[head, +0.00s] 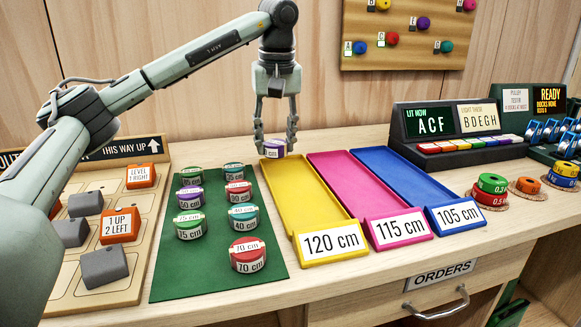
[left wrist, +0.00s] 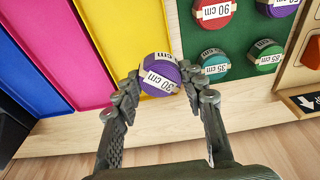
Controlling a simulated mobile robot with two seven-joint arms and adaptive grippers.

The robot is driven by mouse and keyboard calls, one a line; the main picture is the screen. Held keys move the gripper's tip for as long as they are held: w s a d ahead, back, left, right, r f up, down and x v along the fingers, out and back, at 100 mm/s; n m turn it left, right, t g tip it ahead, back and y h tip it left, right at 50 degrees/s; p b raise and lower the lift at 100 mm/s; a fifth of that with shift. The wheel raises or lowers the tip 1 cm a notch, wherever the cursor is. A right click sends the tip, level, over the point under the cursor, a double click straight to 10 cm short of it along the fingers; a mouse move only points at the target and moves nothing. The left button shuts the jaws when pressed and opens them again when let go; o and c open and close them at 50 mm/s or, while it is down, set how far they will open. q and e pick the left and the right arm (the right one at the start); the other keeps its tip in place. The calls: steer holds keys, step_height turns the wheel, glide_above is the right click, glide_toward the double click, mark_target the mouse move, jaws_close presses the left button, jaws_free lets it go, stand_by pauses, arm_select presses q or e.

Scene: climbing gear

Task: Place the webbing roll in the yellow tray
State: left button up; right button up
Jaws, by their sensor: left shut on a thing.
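My left gripper (head: 275,145) points down at the far end of the yellow tray (head: 310,205) and is shut on a purple webbing roll (head: 274,150) with a white label. I cannot tell whether the roll touches the tray. The yellow tray is empty otherwise and carries a 120 cm label. My right gripper is not in view.
A pink tray (head: 350,185) and a blue tray (head: 400,180) lie right of the yellow one. A green mat (head: 215,275) with several labelled rolls lies to its left. A wooden board with blocks (head: 105,265) is farther left. A sign box (head: 450,130) stands at right.

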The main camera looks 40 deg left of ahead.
mark_target(290, 177)
arm_select(q)
steer(key=w, duration=0.1)
steer(key=w+d+f, duration=0.1)
steer(key=w+f, duration=0.1)
steer(key=shift+w+d, duration=0.1)
steer(key=shift+d, duration=0.2)
steer(key=shift+f, duration=2.05)
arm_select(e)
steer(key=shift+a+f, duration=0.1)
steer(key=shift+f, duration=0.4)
arm_select(q)
steer(key=shift+f, duration=0.2)
steer(key=o, duration=1.1)
steer(key=shift+o, duration=0.3)
